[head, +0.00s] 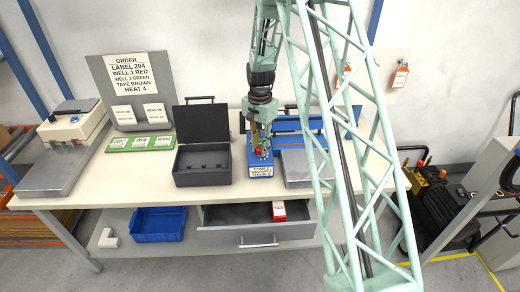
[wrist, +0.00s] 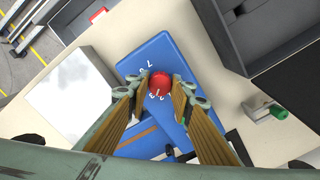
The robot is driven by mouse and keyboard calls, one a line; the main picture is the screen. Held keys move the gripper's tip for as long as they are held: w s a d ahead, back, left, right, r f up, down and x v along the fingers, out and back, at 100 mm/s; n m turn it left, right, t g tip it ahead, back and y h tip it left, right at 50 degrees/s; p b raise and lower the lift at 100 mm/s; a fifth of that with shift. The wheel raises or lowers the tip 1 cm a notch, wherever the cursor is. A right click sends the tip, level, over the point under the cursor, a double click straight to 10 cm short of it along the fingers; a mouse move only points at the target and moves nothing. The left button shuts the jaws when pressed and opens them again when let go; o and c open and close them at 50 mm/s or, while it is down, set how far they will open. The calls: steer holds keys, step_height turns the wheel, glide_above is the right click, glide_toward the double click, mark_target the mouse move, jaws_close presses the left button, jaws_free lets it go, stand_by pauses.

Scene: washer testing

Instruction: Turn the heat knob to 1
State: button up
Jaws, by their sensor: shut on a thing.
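The heat knob, a round red knob (wrist: 159,86), sits on the blue unit (wrist: 150,53) in the wrist view. White digits are printed around it, and its pointer setting cannot be read. My gripper (wrist: 161,80) is shut on the knob, one fingertip on each side. In the head view my gripper (head: 260,137) reaches down from above to the blue unit (head: 253,159), which carries a THIN / THICK label. The red knob (head: 259,151) shows only in part there, behind the fingers.
An open dark case (head: 203,165) stands left of the blue unit, and a grey plate (head: 300,170) lies right of it. The order sign (head: 127,68) reads HEAT 4. Below, a drawer (head: 255,233) is open with a red box (head: 279,210) in it.

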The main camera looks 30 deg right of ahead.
mark_target(260, 149)
steer(key=n+b, duration=0.1)
steer(key=n, duration=0.4)
steer(key=shift+n, duration=0.3)
steer(key=n, duration=0.4)
steer(key=shift+n, duration=0.6)
steer(key=o, duration=0.9)
steer(key=shift+c, duration=0.2)
steer(key=shift+r, duration=0.15)
step_height(260, 149, up, 12)
stand_by(0.8)
